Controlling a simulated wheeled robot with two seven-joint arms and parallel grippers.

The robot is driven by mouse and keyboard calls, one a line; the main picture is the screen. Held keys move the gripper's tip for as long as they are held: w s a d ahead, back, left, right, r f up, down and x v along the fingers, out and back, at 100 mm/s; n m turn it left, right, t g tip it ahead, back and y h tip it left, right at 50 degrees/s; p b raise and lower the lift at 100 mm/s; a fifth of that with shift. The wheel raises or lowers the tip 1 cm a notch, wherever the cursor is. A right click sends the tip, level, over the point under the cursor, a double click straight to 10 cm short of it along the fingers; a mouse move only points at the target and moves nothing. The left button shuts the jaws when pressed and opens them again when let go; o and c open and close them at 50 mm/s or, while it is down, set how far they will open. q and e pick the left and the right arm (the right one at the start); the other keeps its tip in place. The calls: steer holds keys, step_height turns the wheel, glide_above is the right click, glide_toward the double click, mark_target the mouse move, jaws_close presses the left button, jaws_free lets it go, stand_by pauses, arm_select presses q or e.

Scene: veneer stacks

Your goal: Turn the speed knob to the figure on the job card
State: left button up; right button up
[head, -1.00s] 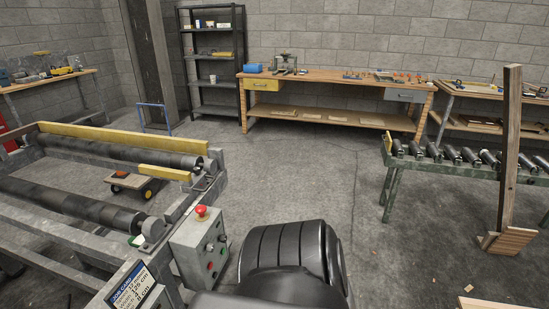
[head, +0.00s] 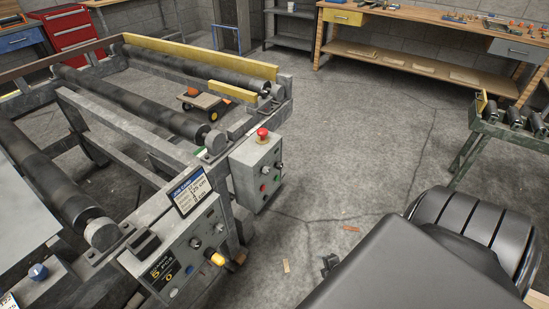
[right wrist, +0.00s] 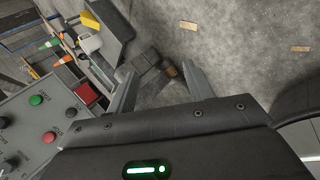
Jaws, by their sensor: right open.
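The job card (head: 192,192) stands tilted on the machine frame; its small print is too fine to read surely. A grey control box (head: 250,168) with a red mushroom button (head: 262,134) carries small knobs and buttons. A nearer grey panel (head: 180,262) has a counter, several dark knobs and a yellow-tipped handle (head: 217,259). I cannot tell which knob is the speed knob. My right gripper (head: 330,264) is to the right of both panels, over the floor. In the right wrist view its fingers (right wrist: 160,88) are apart and empty. My left gripper is out of view.
Long dark rollers (head: 140,107) lie in the machine frame at left. A workbench (head: 420,20) is at the back, a roller conveyor (head: 510,125) at right. Small scraps lie on the otherwise clear middle floor.

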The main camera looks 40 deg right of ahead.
steer(key=w+d+r+n+t+b, duration=0.2)
steer(key=w+d+r+n+t, duration=0.1)
steer(key=w+d+r+n, duration=0.4)
steer(key=n+t+y+b, duration=0.4)
steer(key=n+t+y, duration=0.25)
steer(key=n, duration=1.25)
glide_toward(269, 172)
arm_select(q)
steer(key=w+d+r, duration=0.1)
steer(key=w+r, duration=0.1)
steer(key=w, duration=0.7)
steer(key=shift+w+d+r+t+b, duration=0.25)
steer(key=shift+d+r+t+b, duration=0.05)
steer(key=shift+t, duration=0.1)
arm_select(e)
steer(key=shift+y, duration=0.45)
steer(key=x, duration=0.8)
steer(key=shift+w, duration=0.35)
steer(key=shift+c, duration=0.3)
